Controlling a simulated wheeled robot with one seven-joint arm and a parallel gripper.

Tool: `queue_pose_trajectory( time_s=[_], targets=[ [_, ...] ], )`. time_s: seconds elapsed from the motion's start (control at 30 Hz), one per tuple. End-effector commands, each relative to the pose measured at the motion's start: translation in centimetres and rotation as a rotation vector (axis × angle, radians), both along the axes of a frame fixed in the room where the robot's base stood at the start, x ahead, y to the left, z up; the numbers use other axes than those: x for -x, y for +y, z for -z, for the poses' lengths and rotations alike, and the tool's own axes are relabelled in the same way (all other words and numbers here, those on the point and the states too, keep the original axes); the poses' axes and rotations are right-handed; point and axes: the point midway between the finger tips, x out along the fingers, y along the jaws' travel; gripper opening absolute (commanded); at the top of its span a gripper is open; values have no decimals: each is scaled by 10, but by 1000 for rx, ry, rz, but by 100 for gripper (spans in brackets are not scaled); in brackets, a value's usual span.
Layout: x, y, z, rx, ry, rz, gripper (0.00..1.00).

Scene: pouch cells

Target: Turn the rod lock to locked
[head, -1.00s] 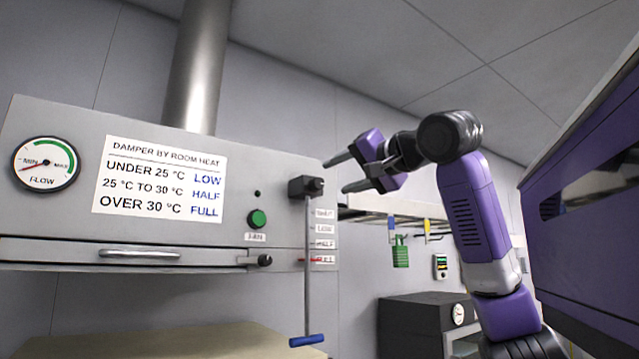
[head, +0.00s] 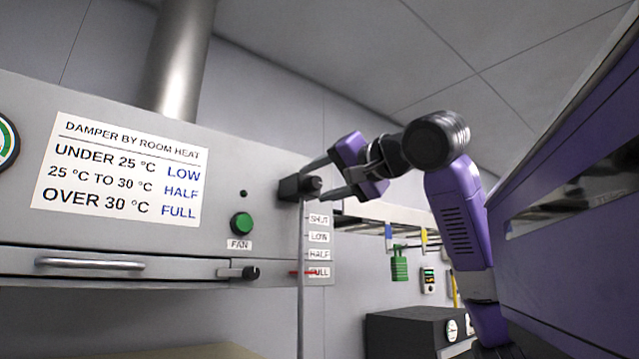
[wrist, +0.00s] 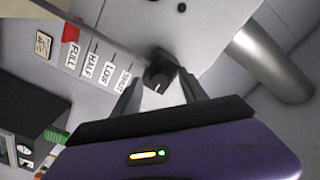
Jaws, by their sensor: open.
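The rod lock is a black block with a round knob (head: 292,188) on the hood's front panel, at the top of the thin grey damper rod (head: 301,250). In the wrist view the knob (wrist: 158,76) sits ahead, between the lines of the two fingertips. My gripper (head: 310,183) is open, with one finger above and one below the knob in the head view. It also shows in the wrist view (wrist: 158,84). I cannot tell whether the fingers touch the knob. The red mark on the scale (head: 318,250) is at FULL.
A green fan button (head: 241,223) and a black side knob (head: 245,273) are left of the rod. A damper sign (head: 120,168) is further left. A shelf (head: 375,212) with hanging tags and a dark oven-like box (head: 405,330) stand beyond, right of the rod.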

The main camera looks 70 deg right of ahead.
Motion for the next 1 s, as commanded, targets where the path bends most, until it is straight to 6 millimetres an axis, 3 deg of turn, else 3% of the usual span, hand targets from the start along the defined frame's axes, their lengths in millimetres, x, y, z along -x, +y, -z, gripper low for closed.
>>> queue_pose_trajectory(
  time_s=[0.07,0.3,0.67,1.0],
  targets=[
    [0,0,0,0,0,0,49],
    [0,0,0,0,0,0,1],
    [0,-1,1,28,18,1,0],
    [0,0,2,212,131,-2,0]
  ],
)
